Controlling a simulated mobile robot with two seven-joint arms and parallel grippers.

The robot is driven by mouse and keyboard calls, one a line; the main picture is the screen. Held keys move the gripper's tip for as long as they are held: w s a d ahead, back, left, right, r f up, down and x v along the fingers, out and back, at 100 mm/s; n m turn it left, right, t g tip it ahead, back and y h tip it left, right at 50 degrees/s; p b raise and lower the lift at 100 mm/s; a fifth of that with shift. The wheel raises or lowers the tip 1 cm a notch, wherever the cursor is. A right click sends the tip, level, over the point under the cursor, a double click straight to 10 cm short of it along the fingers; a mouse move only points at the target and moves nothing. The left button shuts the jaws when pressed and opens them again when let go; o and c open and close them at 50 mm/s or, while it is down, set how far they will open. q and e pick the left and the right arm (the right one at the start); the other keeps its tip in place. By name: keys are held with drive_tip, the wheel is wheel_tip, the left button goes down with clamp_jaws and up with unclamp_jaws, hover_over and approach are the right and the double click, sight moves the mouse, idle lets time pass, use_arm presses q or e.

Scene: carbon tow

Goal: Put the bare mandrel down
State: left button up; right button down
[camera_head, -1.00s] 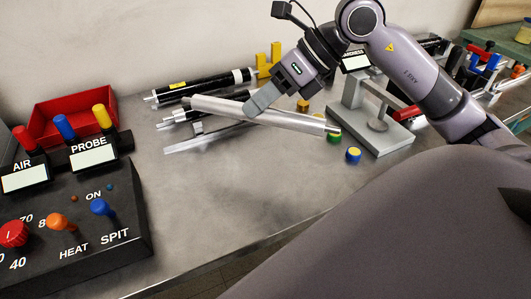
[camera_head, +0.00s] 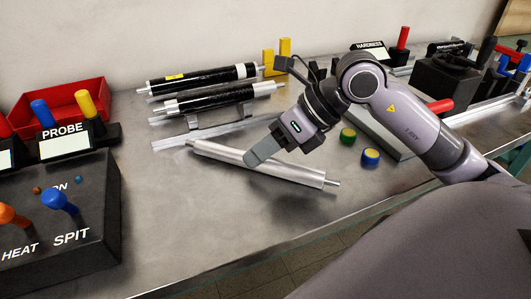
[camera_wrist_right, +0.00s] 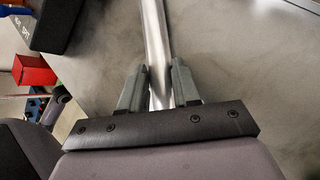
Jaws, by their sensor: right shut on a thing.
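The bare mandrel (camera_head: 225,155) is a silver metal tube with thin end pins, slanting down to the right in the head view. My right gripper (camera_head: 256,154) is shut on it near the middle. A dark shadow lies below its right end, so the mandrel seems to be above the metal table (camera_head: 180,225); the exact height is hard to tell. In the right wrist view the mandrel (camera_wrist_right: 155,40) runs away from between the two fingers (camera_wrist_right: 160,88). My left gripper is not in view.
Two black-wrapped mandrels (camera_head: 205,78) (camera_head: 218,99) lie behind, with a metal rail (camera_head: 200,134) in front of them. The control box (camera_head: 70,230) and red bin (camera_head: 75,97) stand left. Round green (camera_head: 347,137) and blue (camera_head: 370,157) pieces sit right. The table's front middle is clear.

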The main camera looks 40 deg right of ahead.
drive_tip(key=shift+r, duration=0.15)
drive_tip(key=c, duration=0.8)
unclamp_jaws()
drive_tip(key=v, duration=1.2)
drive_tip(key=shift+s+a, duration=0.1)
drive_tip(key=shift+s, duration=0.05)
